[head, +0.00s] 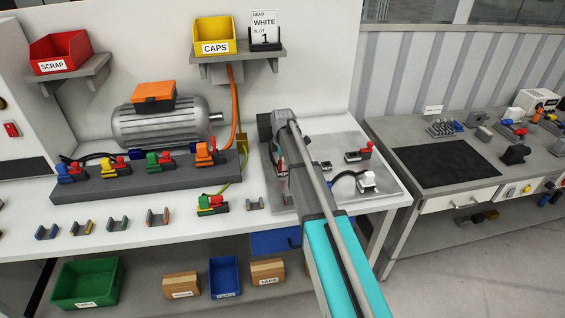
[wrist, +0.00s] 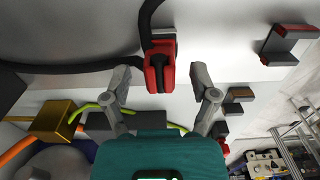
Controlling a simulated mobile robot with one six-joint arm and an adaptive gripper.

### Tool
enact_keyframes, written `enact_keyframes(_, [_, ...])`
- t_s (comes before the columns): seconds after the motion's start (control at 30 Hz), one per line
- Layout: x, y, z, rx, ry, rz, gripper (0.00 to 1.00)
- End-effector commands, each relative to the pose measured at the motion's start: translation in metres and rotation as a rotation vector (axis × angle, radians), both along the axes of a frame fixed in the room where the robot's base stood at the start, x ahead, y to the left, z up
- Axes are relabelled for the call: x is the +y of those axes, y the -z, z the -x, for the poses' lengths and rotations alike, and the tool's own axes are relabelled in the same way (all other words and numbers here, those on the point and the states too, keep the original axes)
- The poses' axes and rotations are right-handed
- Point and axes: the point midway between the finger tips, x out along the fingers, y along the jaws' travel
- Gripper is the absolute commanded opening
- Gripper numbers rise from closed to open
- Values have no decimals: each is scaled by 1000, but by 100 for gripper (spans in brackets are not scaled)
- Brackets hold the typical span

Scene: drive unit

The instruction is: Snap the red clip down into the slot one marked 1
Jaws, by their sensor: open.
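In the wrist view a red clip (wrist: 168,72) with a dark middle sits between and just ahead of my open fingertips. Black leads run up to it from the top and left. My gripper (wrist: 160,78) has a visible gap on each side of the clip and does not appear to touch it. In the head view my arm reaches over the metal plate (head: 390,190), hiding most of the gripper and the area under it. A card (head: 264,28) reads LEAD WHITE, SLOT 1. A white plug (head: 367,181) with a black lead lies on the plate. I cannot make out a slot marked 1.
A dark grey rail (head: 150,183) carries blue, yellow, green and orange plugs with red parts, in front of a motor (head: 165,125). Loose U-shaped holders (head: 157,217) and a green plug (head: 212,203) lie on the white bench. A gold block (wrist: 52,120) is left of my gripper.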

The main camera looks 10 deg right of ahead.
Motion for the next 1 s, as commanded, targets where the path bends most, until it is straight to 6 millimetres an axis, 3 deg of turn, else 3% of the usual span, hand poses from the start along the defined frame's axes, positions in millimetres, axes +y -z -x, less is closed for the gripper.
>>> enact_keyframes(0.37, [0,-13,0,0,0,0,76])
enact_keyframes(1.0, [0,-66,0,-1,0,0,76])
